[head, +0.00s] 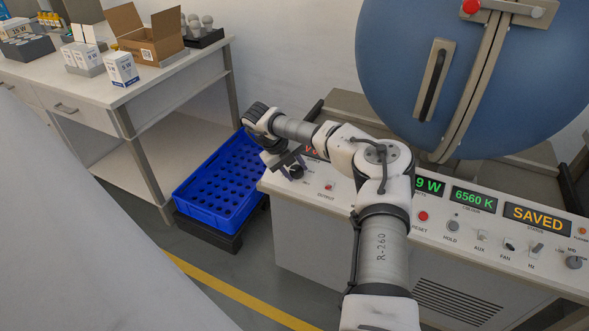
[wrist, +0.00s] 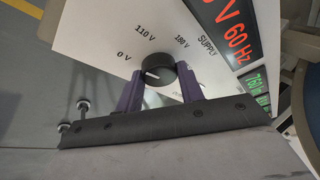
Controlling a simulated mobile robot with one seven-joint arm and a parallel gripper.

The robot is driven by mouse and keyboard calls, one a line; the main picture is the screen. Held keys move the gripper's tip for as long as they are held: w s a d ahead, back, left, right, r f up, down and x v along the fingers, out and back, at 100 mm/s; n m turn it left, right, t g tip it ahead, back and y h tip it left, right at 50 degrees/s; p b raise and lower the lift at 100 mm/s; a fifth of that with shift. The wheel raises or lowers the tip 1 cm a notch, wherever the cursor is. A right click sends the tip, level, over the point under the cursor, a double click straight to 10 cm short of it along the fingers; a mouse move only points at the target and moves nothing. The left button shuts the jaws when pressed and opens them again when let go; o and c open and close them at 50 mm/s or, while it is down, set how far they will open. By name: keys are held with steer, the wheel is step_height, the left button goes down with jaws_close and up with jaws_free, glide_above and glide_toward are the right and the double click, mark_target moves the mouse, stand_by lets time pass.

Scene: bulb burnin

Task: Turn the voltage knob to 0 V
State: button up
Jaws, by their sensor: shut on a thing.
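The voltage knob (wrist: 159,72) is black and round, with a white pointer line on its face. It sits on the white panel between the labels 0 V, 110 V and 180 V. The pointer line aims to the left, roughly toward the 0 V label (wrist: 124,56); exact alignment is hard to tell. My gripper (wrist: 161,75) has its two purple fingers shut on the knob, one on each side. In the head view my gripper (head: 283,160) is at the left end of the console, over the knob (head: 296,172).
The console (head: 330,207) carries more buttons, switches and displays, one reading SAVED (head: 537,217). A large blue sphere (head: 480,80) stands behind it. A workbench (head: 120,93) with boxes and bulbs stands at the back left.

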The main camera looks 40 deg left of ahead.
steer(key=shift+n+t+b, duration=0.3)
steer(key=shift+n+t, duration=0.5)
steer(key=shift+n, duration=1.4)
steer(key=o, duration=1)
steer(key=b+v, duration=0.1)
steer(key=v, duration=1.2)
steer(key=shift+s+a+r+b, duration=0.1)
steer(key=shift+s+r+b, duration=0.2)
steer(key=shift+b, duration=0.1)
steer(key=shift+f, duration=0.1)
